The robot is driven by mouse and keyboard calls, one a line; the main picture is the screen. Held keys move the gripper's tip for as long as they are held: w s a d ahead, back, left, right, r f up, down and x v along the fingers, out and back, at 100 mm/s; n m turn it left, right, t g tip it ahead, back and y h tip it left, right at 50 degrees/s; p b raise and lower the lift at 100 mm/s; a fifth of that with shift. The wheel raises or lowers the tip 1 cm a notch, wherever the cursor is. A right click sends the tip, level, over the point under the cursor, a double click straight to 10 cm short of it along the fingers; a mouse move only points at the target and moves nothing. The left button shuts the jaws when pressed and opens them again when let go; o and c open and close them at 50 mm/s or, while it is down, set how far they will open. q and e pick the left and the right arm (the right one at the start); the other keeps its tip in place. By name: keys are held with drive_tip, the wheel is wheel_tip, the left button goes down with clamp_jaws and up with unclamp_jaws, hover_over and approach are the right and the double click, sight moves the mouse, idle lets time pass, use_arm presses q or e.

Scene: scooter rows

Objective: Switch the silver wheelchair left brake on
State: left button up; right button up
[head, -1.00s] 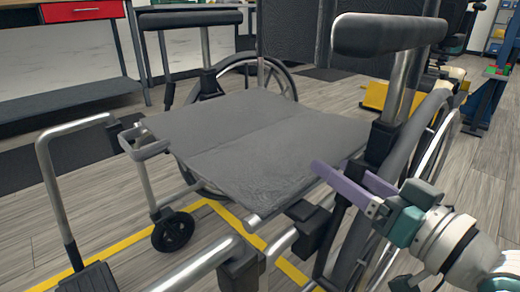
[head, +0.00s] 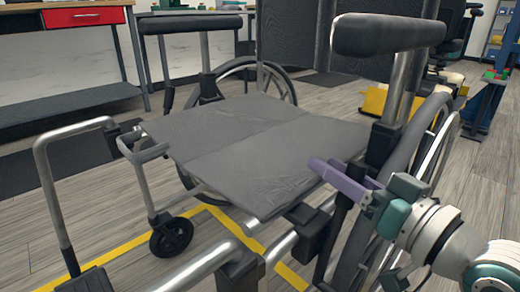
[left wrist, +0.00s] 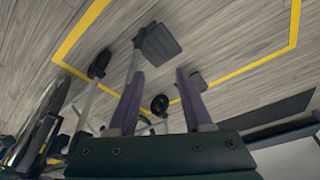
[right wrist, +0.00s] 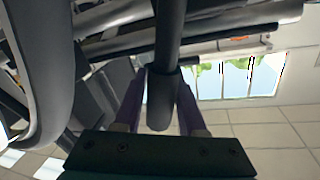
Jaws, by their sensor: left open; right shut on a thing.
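The silver wheelchair fills the head view, with a grey seat (head: 250,140), silver tubes and black armrests. Its wheel on the picture's right (head: 405,160) stands beside a dark upright brake lever (head: 333,228). My right gripper (head: 335,180) is at the top of that lever, in front of the seat's right edge. In the right wrist view, its purple fingers are closed around a dark rounded bar (right wrist: 162,100). My left gripper (left wrist: 160,78) is open with nothing between its fingers. It does not show in the head view.
A workbench with a red drawer (head: 85,17) stands at the back left. Yellow floor tape (head: 120,236) runs under the wheelchair. A footplate (left wrist: 160,45) shows beyond my left fingers. A yellow object (head: 373,102) lies behind the right wheel.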

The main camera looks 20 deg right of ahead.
clamp_jaws()
idle(0.4)
idle(0.4)
drive_tip(key=shift+s+a+r+n+t+y+p, duration=0.2)
drive_tip(key=shift+s+a+n+p, duration=0.3)
drive_tip(key=shift+a+n, duration=0.7)
drive_tip(key=shift+s+a+f+n+t+y+p, duration=0.2)
drive_tip(key=shift+s+a+n+p, duration=0.3)
drive_tip(key=shift+a+n, duration=0.75)
drive_tip(key=shift+s+a+r+n+t+y+p, duration=0.1)
drive_tip(key=shift+s+a+r+n+t+p, duration=0.35)
drive_tip(key=shift+a+n, duration=0.75)
drive_tip(key=shift+d+f+n, duration=0.2)
drive_tip(key=shift+d+n, duration=0.05)
drive_tip(key=shift+d, duration=0.05)
drive_tip(key=o, duration=1)
unclamp_jaws()
